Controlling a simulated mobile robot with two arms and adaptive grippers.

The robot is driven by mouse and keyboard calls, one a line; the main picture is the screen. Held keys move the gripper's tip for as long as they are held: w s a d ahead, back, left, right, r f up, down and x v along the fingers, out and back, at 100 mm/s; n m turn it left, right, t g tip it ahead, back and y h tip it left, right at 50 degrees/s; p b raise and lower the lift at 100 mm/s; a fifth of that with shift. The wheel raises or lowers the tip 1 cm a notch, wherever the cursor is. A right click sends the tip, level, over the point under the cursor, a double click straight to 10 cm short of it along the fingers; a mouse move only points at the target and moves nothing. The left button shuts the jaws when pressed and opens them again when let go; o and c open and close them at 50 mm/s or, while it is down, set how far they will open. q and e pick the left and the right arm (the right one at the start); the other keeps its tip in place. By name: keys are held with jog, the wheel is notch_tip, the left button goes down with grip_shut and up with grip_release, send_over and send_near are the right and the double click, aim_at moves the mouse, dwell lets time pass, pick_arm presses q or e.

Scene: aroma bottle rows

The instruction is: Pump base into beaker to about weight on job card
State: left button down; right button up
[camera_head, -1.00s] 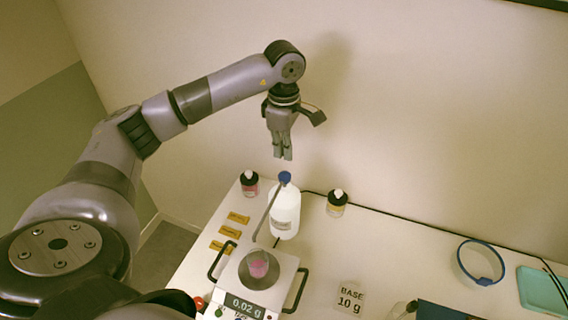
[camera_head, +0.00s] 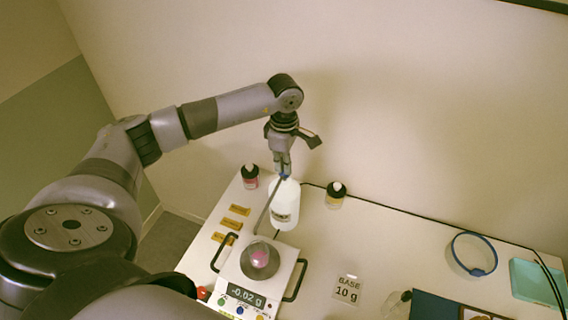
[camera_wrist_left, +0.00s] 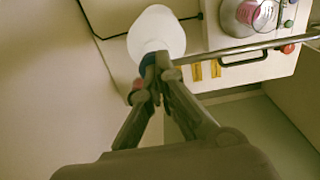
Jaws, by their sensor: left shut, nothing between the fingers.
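My left gripper (camera_head: 282,168) is shut and empty, pointing down with its fingertips at the blue pump head of the white base bottle (camera_head: 285,208). In the left wrist view the fingertips (camera_wrist_left: 152,80) overlap the blue pump head, above the white bottle (camera_wrist_left: 157,32); contact is hard to tell. The pump's long spout (camera_head: 267,205) slopes down toward the beaker (camera_head: 259,259), which holds something pink and stands on the scale (camera_head: 228,270). The scale display (camera_head: 246,297) reads -0.02 g. The job card (camera_head: 347,289) reads "BASE 10 g". My right gripper is not in view.
Two small dark-capped bottles stand on either side of the pump bottle, a pink-labelled one (camera_head: 250,177) and a yellow-labelled one (camera_head: 335,196). Orange labels (camera_head: 236,224) lie to the left. A blue ring (camera_head: 474,255) and a teal tray (camera_head: 538,281) are at the right.

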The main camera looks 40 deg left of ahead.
pick_arm(q)
jog(key=shift+f+b, duration=0.9)
jog(key=shift+b, duration=0.05)
jog(key=shift+s+r, duration=0.1)
jog(key=shift+s, duration=0.05)
jog(key=shift+r+p, duration=0.15)
jog(key=shift+p, duration=0.15)
jog(key=r+p, duration=0.1)
jog(key=r, duration=0.1)
jog(key=r+p, duration=0.1)
jog(key=r, duration=0.1)
jog(key=shift+w+r, duration=0.2)
jog(key=shift+r, duration=0.15)
jog(key=shift+r+b, duration=0.65)
jog(key=shift+b, duration=0.3)
notch_tip(320, 180, up, 8)
jog(key=b, duration=0.2)
